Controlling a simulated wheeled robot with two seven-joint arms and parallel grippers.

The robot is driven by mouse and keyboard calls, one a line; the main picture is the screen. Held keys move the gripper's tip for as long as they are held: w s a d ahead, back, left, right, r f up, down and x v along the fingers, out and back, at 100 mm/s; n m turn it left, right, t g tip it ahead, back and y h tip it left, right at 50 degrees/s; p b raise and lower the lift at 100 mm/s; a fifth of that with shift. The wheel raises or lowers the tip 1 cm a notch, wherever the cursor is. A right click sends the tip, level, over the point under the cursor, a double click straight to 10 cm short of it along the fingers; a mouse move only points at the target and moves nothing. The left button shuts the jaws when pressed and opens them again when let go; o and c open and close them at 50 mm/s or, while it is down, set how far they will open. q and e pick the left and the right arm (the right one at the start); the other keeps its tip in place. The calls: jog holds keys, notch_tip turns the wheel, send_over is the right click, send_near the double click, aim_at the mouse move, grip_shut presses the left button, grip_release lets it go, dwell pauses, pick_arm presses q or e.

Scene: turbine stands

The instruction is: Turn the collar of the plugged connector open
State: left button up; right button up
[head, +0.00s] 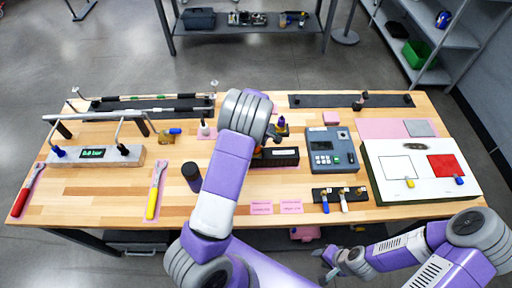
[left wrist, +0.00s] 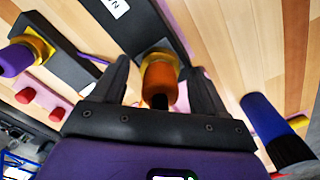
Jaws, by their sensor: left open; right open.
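In the left wrist view an orange-brown connector (left wrist: 160,79) with a yellow collar (left wrist: 153,54) at its far end stands at a black block (left wrist: 140,22). My left gripper (left wrist: 157,70) is open, with one black finger on each side of the connector. I cannot tell whether either finger touches it. In the head view my left gripper (head: 273,133) is mostly hidden behind my forearm, above a black box (head: 278,157). My right gripper (head: 333,263) is open and empty, low in front of the table's front edge.
A black strip (head: 333,192) with several coloured handles and a grey device (head: 331,150) stand right of the box. A dark cylinder (head: 191,177) stands left of my arm. A purple-handled part (left wrist: 18,60) and a blue cylinder (left wrist: 268,120) flank the left gripper.

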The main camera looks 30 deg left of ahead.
pick_arm(q)
notch_tip(320, 180, up, 7)
jog(key=shift+r, duration=0.1)
dwell(0.7)
